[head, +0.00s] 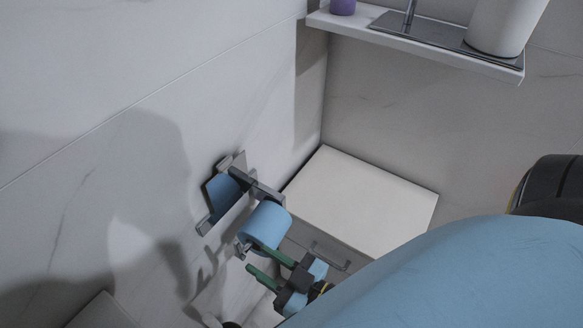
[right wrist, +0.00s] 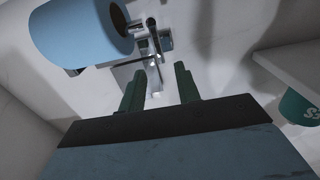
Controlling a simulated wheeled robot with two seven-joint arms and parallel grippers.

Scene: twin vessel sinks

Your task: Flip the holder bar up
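The metal paper holder (head: 212,220) is mounted on the marble wall in the head view, with a blue paper roll (head: 265,224) on its outer side. Its dark metal arm (head: 266,192) sticks out above the roll. In the right wrist view the roll (right wrist: 82,30) is at the upper left, and thin metal bars (right wrist: 142,42) of the holder stand ahead of the fingers. My right gripper (head: 257,257) is open just below the roll, its green fingers pointing toward the wall. In the right wrist view the gap between the fingers (right wrist: 158,82) looks empty. My left gripper is not in view.
A white-topped cabinet (head: 365,200) stands right of the holder. A shelf (head: 420,50) at the upper right carries a white cylinder (head: 503,25) and a purple item (head: 342,6). A green container (right wrist: 299,107) shows at the right wrist view's right edge.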

